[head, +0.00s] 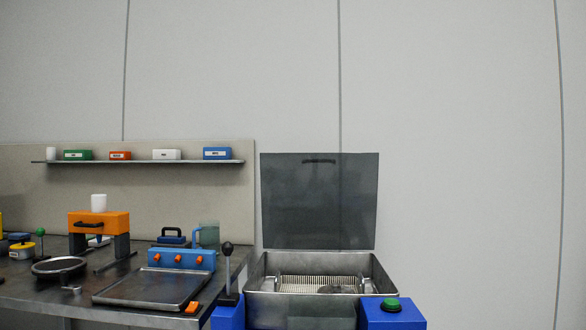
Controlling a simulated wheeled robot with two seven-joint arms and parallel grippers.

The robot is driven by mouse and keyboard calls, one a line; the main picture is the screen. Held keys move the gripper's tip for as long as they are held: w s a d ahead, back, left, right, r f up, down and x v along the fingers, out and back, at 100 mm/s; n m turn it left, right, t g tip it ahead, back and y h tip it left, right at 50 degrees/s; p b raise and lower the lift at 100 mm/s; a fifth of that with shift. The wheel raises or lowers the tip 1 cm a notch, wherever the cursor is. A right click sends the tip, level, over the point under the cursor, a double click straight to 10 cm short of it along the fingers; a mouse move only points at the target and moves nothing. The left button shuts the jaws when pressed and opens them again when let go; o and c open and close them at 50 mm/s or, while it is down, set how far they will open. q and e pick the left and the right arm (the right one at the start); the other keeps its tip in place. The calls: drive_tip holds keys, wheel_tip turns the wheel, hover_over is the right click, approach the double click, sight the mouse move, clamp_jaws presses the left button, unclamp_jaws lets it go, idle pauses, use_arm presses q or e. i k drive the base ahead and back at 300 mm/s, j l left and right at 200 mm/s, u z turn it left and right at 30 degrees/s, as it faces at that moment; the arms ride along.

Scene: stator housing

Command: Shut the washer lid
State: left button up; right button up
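The washer lid (318,205) is a dark grey, see-through panel standing upright at the back of the washer, open. A dark handle (319,161) is near its top edge. The washer (265,305) is an open metal basin with a ribbed basket (305,284) inside. A grey part (337,289) lies in the basket, its shape unclear. Neither of my grippers is in view.
A blue block with a green button (391,305) stands at the washer's front right. A black-knobbed lever (228,270) stands at its left. The metal workbench (30,288) at left holds a tray, an orange press and other tools. A shelf (140,161) carries small boxes.

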sight(326, 200)
drive_tip(key=u, duration=2.5)
drive_tip(key=k+l+u, duration=0.2)
drive_tip(key=k+l, duration=0.15)
drive_tip(key=k+l+u, duration=0.2)
drive_tip(key=k, duration=0.25)
drive_tip(key=k+l+u, duration=0.15)
drive_tip(key=k+l, duration=0.15)
drive_tip(key=k+l+u, duration=0.2)
drive_tip(key=k, duration=0.35)
drive_tip(key=k+l+u, duration=0.2)
drive_tip(key=k+u, duration=0.7)
drive_tip(key=k, duration=0.15)
drive_tip(key=k+j+u, duration=0.25)
drive_tip(key=k+u, duration=0.2)
drive_tip(key=k+l+u, duration=0.1)
drive_tip(key=k, duration=1.45)
